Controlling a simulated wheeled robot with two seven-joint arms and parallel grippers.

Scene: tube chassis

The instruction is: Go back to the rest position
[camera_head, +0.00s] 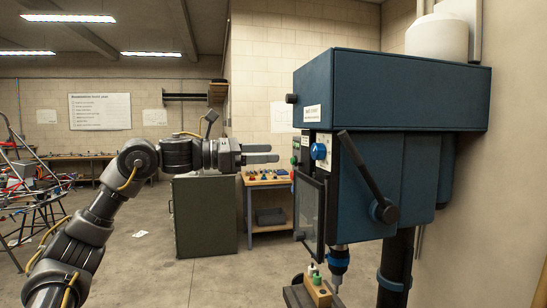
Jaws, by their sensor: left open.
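My left gripper (262,154) is at the end of my left arm, which comes in from the left and is raised at mid-height. Its two fingers point right, one above the other, with a gap between them and nothing held. The fingertips are left of the blue drill press (390,95), and a gap shows in the picture between them and the press. My right arm and gripper are not in view.
The drill press has a black lever (362,168) and a clear guard (309,212). A wooden block (318,291) with small bottles stands below. Behind are a green cabinet (205,220), a wooden table (271,183) and, at left, a tube frame (22,190). The middle floor is mostly clear.

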